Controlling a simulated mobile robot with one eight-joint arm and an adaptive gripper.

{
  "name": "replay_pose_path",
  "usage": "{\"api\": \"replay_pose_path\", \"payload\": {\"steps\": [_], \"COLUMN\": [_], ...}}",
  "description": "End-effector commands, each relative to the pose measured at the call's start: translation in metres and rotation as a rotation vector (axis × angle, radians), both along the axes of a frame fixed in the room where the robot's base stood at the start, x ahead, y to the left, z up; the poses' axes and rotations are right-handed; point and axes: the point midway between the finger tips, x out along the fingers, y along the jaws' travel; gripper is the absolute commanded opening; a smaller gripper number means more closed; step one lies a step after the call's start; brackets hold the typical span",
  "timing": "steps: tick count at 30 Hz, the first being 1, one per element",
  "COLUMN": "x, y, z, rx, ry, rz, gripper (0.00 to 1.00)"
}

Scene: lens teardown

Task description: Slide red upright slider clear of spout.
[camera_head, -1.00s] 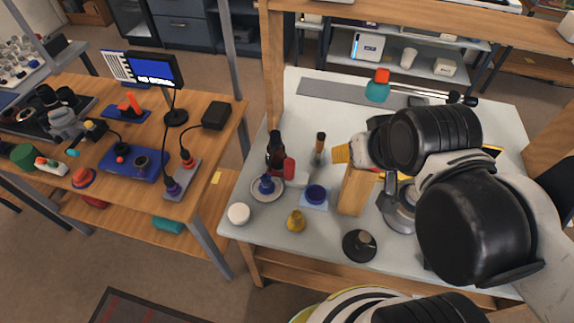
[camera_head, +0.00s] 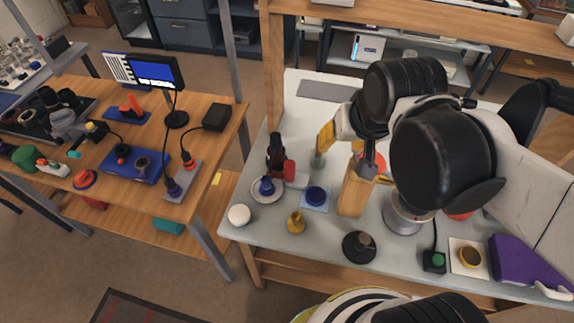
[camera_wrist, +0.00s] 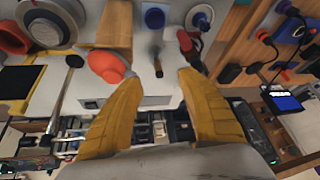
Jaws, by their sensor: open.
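A dark upright bottle-like body (camera_head: 276,143) with a red upright piece (camera_head: 289,170) at its front right stands at the table's left side. The red piece looks like the slider; I cannot make out the spout clearly. In the wrist view the dark and red thing (camera_wrist: 188,42) lies just beyond the right fingertip. My gripper (camera_wrist: 157,78) is open, with its yellow fingers spread and nothing gripped. In the head view one yellow finger of my gripper (camera_head: 324,148) shows right of the red piece, apart from it; the other finger is hidden or unclear.
A wooden block (camera_head: 355,190), a blue-topped jar (camera_head: 316,195), a blue piece on a saucer (camera_head: 267,186) and an orange-red bulb (camera_wrist: 108,65) stand close by.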

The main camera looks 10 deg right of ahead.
Motion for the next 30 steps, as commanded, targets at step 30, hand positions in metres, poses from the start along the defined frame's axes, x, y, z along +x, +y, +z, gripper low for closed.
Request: {"api": "replay_pose_path", "payload": {"steps": [30], "x": [0.112], "y": [0.086], "z": [-0.138], "rx": [0.05], "ry": [0.481], "rz": [-0.3], "gripper": [0.45]}}
